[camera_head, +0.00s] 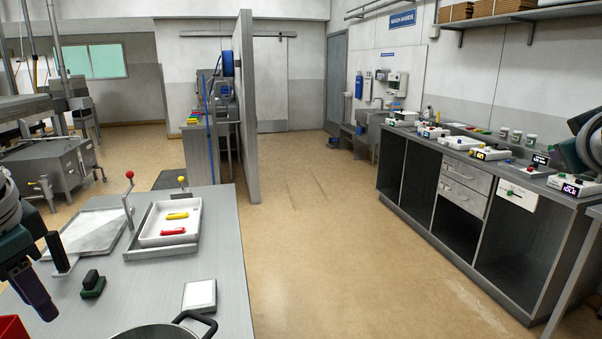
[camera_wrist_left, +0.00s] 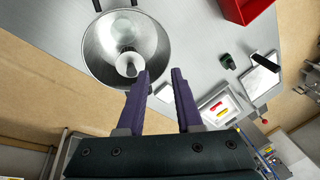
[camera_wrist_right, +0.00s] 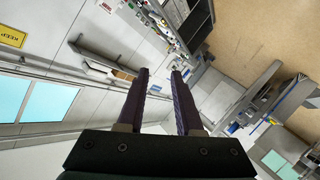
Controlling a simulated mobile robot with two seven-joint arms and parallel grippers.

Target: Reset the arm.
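My left gripper (camera_head: 38,298) hangs at the left edge of the head view, over the near table. In the left wrist view its two purple fingers (camera_wrist_left: 160,72) are spread apart with nothing between them. A steel pot (camera_wrist_left: 122,48) with a ladle-like item in it lies beyond the fingertips. My right arm shows only partly at the right edge of the head view. In the right wrist view the right gripper's purple fingers (camera_wrist_right: 160,72) are apart and empty, with room, wall and counter in the distance.
The near table (camera_head: 222,260) holds a white tray (camera_head: 150,238) with yellow and red items, a dark green-black block (camera_head: 93,285), a white square pad (camera_head: 199,295) and a red bin (camera_wrist_left: 243,8). A counter (camera_head: 400,130) with devices stands right. Open floor lies between.

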